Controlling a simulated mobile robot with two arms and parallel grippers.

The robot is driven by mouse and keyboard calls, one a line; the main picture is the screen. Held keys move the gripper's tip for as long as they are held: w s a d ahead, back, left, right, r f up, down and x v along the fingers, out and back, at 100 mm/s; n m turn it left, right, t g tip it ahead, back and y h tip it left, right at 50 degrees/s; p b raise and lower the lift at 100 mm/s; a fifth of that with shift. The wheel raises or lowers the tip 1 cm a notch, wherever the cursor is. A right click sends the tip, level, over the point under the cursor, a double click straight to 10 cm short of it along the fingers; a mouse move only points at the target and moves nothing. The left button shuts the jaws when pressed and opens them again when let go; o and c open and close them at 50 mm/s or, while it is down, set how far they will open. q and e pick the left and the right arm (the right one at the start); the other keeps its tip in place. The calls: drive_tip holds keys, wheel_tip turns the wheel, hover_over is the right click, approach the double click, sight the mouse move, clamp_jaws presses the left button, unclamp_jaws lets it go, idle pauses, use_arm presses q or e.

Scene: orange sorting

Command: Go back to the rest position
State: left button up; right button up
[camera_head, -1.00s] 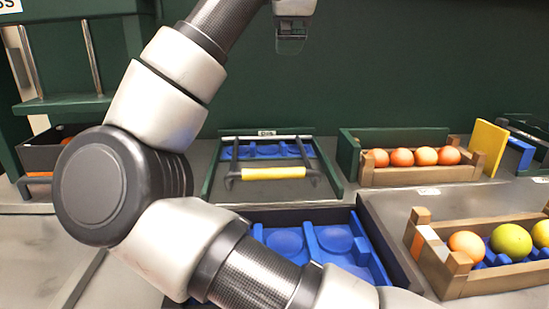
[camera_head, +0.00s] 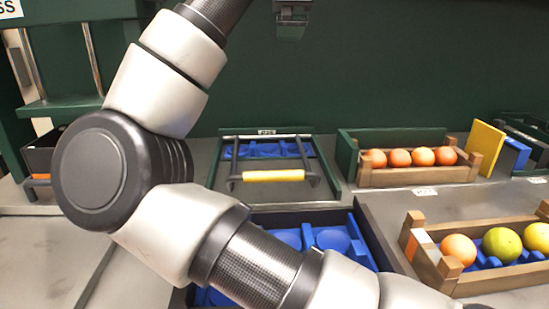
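My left arm crosses the left and lower middle of the head view, bent at a dark elbow joint, and runs out at the bottom edge. Its gripper is outside the picture. My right arm and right gripper do not show. A blue tray (camera_head: 333,238) in a dark box lies behind my forearm, partly hidden by it. The front wooden crate (camera_head: 432,264) at the right holds an orange fruit (camera_head: 458,249) and yellow-green ones (camera_head: 502,244). The back wooden crate (camera_head: 418,176) holds a row of orange fruits (camera_head: 399,158).
A frame with a yellow handle (camera_head: 273,176) stands over a blue insert at the middle back. A yellow panel (camera_head: 486,146) and a blue block (camera_head: 516,153) stand at the back right. A dark box (camera_head: 40,160) is at the left. Grey counter (camera_head: 30,245) is bare at the lower left.

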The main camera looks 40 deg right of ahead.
use_arm(q)
drive_tip(key=shift+s+f, duration=0.15)
drive_tip(key=shift+f, duration=0.5)
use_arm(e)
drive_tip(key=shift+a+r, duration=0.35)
